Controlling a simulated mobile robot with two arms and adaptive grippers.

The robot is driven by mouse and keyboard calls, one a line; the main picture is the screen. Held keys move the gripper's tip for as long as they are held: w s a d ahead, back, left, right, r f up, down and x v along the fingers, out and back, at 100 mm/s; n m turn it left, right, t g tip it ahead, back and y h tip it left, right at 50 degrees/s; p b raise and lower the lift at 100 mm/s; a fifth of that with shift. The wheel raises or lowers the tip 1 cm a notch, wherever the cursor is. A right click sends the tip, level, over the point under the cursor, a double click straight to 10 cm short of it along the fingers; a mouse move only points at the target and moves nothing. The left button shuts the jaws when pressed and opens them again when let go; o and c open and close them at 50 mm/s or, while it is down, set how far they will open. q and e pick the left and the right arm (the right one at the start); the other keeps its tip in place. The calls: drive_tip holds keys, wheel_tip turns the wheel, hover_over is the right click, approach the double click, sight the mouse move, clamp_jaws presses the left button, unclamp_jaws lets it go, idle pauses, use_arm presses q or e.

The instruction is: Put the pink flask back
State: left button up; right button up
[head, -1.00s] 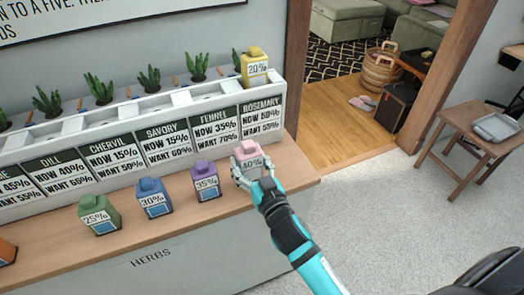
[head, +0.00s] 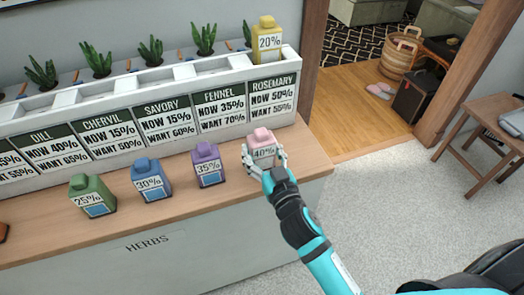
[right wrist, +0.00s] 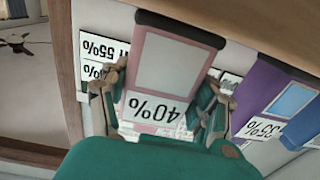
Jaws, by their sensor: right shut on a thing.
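The pink flask (head: 262,139), labelled 40%, stands at the right end of the row of flasks on the wooden counter. My right gripper (head: 264,160) is shut on it from the front, with fingers on both sides. In the right wrist view the pink flask (right wrist: 170,75) fills the space between the fingers of the right gripper (right wrist: 165,105). Whether its base touches the counter is hard to tell. My left gripper is not in view.
Purple 35% (head: 208,165), blue 30% (head: 150,179) and green 25% (head: 92,196) flasks stand left along the counter (head: 180,212). A yellow 20% flask (head: 267,42) sits on the white planter rack (head: 125,88) behind, above the Rosemary sign (head: 272,97). Counter right of the pink flask is clear.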

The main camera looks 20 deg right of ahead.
drive_tip(key=o, duration=1.1)
drive_tip(key=shift+f, duration=0.1)
drive_tip(key=o, duration=0.4)
drive_tip(key=shift+w, duration=0.1)
drive_tip(key=shift+c, duration=0.2)
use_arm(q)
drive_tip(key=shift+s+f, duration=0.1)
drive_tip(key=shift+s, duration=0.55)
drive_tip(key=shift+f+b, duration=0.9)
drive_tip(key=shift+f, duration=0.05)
use_arm(e)
drive_tip(key=s, duration=1.2)
drive_tip(key=shift+d, duration=0.45)
